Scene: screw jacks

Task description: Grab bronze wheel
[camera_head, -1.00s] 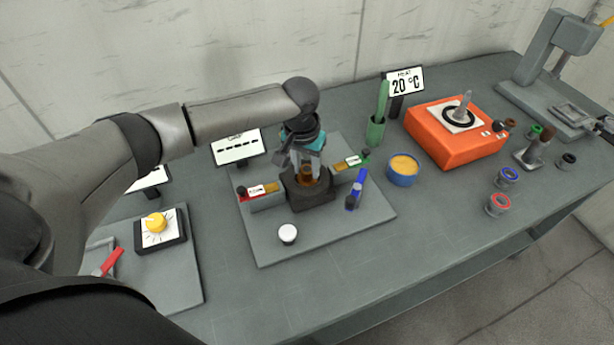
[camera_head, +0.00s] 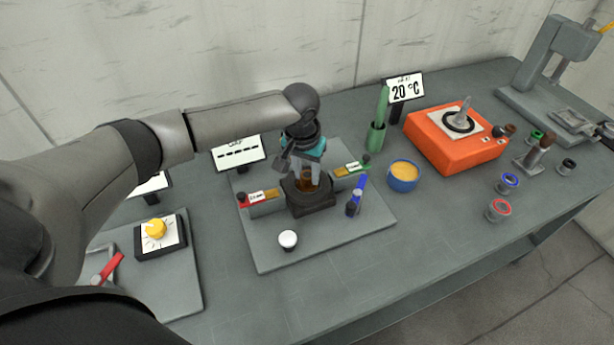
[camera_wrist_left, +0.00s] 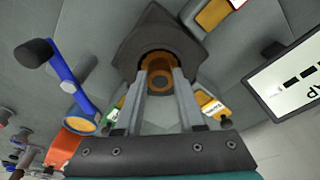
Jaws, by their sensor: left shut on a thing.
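The bronze wheel (camera_head: 307,181) sits in the top of a dark square block on a grey base plate. It also shows in the left wrist view (camera_wrist_left: 160,64) as a bronze ring inside the block. My left gripper (camera_head: 305,180) points down over the block from above. Its two fingers are shut on the bronze wheel, and in the left wrist view (camera_wrist_left: 160,75) the fingertips reach into the ring area. The fingers hide part of the wheel. My right gripper is not in view.
The dark block (camera_head: 312,204) stands between a red-ended slider (camera_head: 258,197) and a green-ended slider (camera_head: 350,169). A blue-handled crank (camera_head: 356,197) is close on the right. A white knob (camera_head: 288,239) stands in front. An orange heater (camera_head: 455,140) is further right.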

